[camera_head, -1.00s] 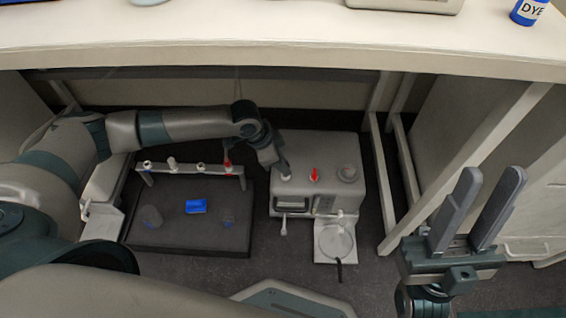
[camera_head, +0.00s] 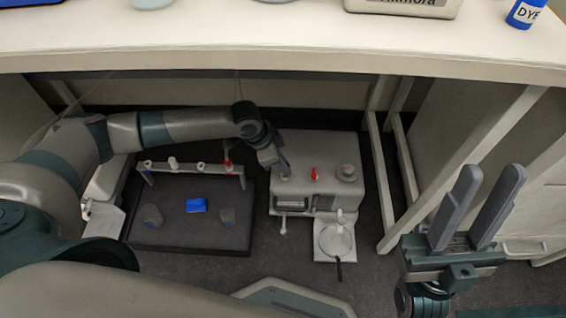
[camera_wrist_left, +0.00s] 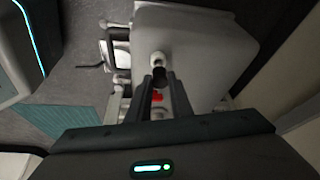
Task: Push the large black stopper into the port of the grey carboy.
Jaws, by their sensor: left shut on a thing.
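The grey carboy (camera_head: 335,148) is the box-shaped body on the floor under the bench, with a display on its front. It fills the upper middle of the left wrist view (camera_wrist_left: 195,45). A pale round port (camera_wrist_left: 157,58) shows on it just beyond my left fingertips. My left gripper (camera_head: 285,174) is over the carboy's left part, shut on a dark piece that looks like the black stopper (camera_wrist_left: 160,76). Whether the stopper sits in the port or only touches it, I cannot tell. My right gripper (camera_head: 490,174) is open and empty at the right.
A red piece (camera_head: 314,173) and a round cap (camera_head: 347,172) stand on the carboy's top. A dark tray (camera_head: 180,236) at left holds a blue item (camera_head: 196,205) and a rack (camera_head: 190,169). The bench (camera_head: 280,50) overhangs behind; its leg (camera_head: 470,160) is at right.

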